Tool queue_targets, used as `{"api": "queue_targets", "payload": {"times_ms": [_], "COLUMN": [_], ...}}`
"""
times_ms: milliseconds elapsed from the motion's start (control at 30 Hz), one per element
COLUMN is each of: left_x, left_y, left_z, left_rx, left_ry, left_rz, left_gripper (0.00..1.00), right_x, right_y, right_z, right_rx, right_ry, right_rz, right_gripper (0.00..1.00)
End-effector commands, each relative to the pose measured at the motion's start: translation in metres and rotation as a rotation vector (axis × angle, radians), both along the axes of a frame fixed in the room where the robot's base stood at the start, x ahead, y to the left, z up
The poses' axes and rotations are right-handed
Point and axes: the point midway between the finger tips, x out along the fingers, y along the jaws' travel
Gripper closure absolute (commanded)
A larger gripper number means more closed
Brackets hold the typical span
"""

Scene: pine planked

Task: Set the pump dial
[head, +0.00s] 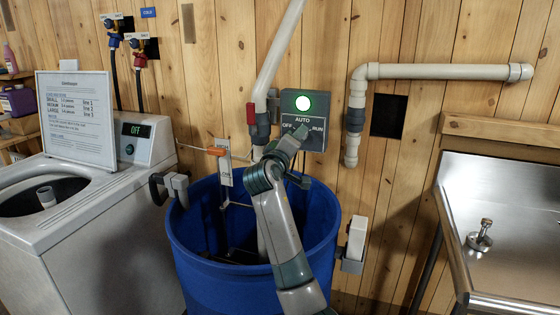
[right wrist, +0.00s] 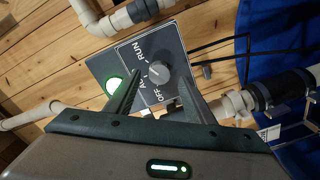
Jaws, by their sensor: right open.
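The pump control box (head: 316,106) is a grey box on the plank wall, with a lit green lamp (head: 303,103) and the labels OFF, AUTO and RUN. In the head view my right gripper (head: 299,133) is in front of its lower part and hides the dial. In the right wrist view the round grey dial (right wrist: 156,76) shows between the two open fingers, near their tips. The fingers appear apart from the dial, but I cannot tell how deep they reach. The dial's pointer direction is too small to read. My left gripper is not in view.
A blue barrel (head: 188,235) stands below the box, with a white pipe (head: 277,55) rising from it. A washing machine (head: 95,215) with a sign (head: 78,115) is at the left. A steel sink (head: 510,200) is at the right. Another pipe (head: 440,71) runs along the wall.

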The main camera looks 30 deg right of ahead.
Motion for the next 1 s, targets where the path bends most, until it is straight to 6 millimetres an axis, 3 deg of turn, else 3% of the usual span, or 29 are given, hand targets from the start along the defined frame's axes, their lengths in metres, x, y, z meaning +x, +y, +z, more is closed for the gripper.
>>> {"api": "queue_targets", "payload": {"times_ms": [600,1000], "left_x": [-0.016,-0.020], "left_y": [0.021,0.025], "left_z": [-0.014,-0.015], "left_rx": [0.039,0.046], "left_ry": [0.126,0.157], "left_rz": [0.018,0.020], "left_gripper": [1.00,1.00], "right_x": [-0.077,-0.098], "right_y": [0.091,0.115], "right_z": [-0.003,-0.001], "right_rx": [0.005,0.002], "right_ry": [-0.001,0.002], "right_rz": [0.002,-0.001], "right_gripper": [0.51,0.51]}}
